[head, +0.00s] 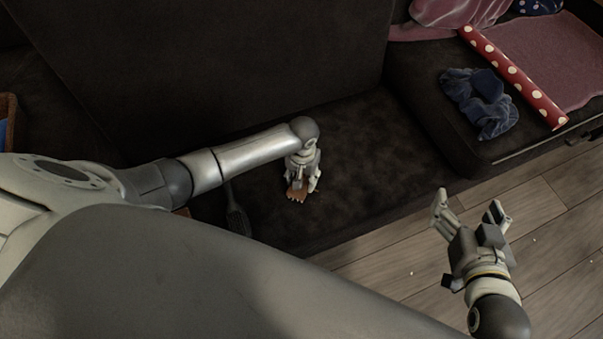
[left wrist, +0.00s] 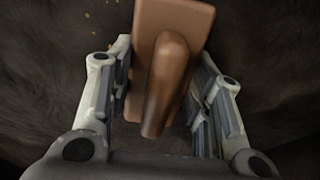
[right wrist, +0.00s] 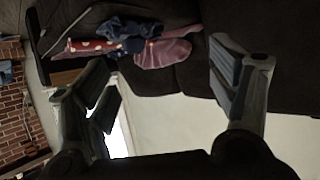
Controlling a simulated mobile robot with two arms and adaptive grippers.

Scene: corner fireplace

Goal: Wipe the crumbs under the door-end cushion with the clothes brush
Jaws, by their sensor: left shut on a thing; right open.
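The clothes brush is a brown block with a rounded handle (left wrist: 168,85). My left gripper (head: 304,184) is shut on it, a finger on either side of the handle, low over the dark sofa seat (head: 370,150). In the head view only a small brown part of the brush (head: 297,195) shows below the fingers. I cannot tell whether it touches the seat. A few tan crumbs (left wrist: 86,14) lie on the dark fabric beside the brush's far end. No loose cushion is clearly made out. My right gripper (head: 470,213) is open and empty above the floor.
A dark long-handled thing (head: 237,214) lies on the seat left of my left gripper. On the right section are a blue crumpled cloth (head: 480,102), a red spotted roll (head: 512,77) and a pink cloth (head: 560,55). The wooden floor (head: 385,262) in front is mostly clear, with small pale specks.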

